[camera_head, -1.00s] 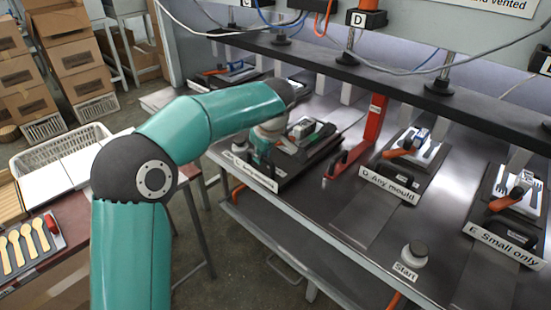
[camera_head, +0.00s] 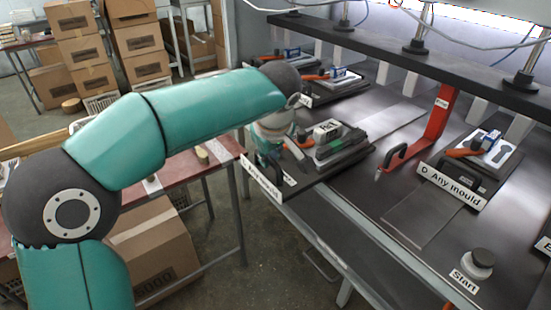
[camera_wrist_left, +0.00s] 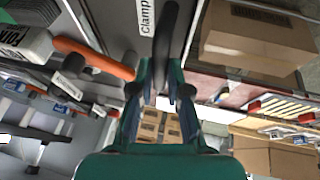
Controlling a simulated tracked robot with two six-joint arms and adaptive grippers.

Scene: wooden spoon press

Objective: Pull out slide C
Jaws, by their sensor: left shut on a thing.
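Slide C (camera_head: 330,168) is a dark plate on the press bench, with a mould block and a clamp on it. Its front label (camera_head: 262,178) is partly covered, so its letter is not readable. The slide sits towards the bench's front edge, with a bare lighter track (camera_head: 395,124) behind it. My left gripper (camera_head: 278,160) is at its front, behind the label. In the left wrist view my left gripper (camera_wrist_left: 164,88) is shut around the slide's black handle (camera_wrist_left: 166,42). My right gripper is in neither view.
Another slide (camera_head: 335,82) lies behind. A start button (camera_head: 478,262) is at the front right. A side table (camera_head: 185,160) and cardboard boxes (camera_head: 80,45) stand left. The black press beam (camera_head: 400,60) spans above.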

